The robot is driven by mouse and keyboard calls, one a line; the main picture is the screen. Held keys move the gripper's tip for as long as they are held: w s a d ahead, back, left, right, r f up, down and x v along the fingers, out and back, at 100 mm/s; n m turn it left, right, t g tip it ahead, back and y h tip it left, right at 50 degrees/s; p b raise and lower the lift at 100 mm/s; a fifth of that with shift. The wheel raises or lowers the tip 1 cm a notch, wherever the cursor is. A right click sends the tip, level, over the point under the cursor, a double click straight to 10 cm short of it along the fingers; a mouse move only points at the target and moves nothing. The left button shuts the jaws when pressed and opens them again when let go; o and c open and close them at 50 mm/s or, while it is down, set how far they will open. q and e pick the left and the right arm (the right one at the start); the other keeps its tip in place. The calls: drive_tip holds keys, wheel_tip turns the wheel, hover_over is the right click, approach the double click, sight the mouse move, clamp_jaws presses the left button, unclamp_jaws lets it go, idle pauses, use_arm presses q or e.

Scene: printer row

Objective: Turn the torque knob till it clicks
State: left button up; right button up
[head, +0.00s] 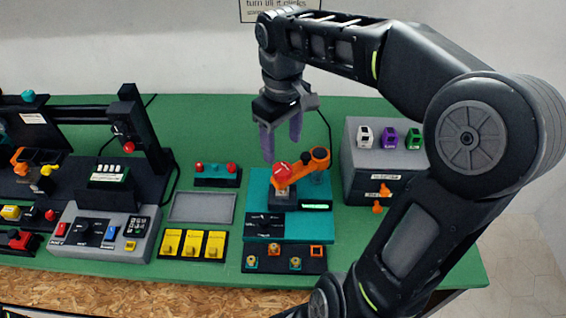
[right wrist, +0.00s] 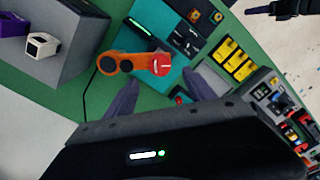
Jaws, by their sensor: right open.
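The panel also shows in the right wrist view (right wrist: 186,40), where the dial's setting is too small to read. A dark shape at the top right of the right wrist view may be my left gripper (right wrist: 283,8).
A grey cabinet (head: 362,177) with small coloured blocks on top stands right of the station. A black plate (head: 285,259) with small fittings lies in front. Left are yellow switches (head: 194,245), an empty grey tray (head: 203,207) and a grey control box (head: 75,240).

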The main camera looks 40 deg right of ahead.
sight(282, 169)
drive_tip(key=shift+f, duration=0.1)
wheel_tip(282, 169, down, 8)
drive_tip(key=shift+r+p, duration=0.2)
drive_tip(key=shift+p, duration=0.3)
drive_tip(key=c, duration=1.4)
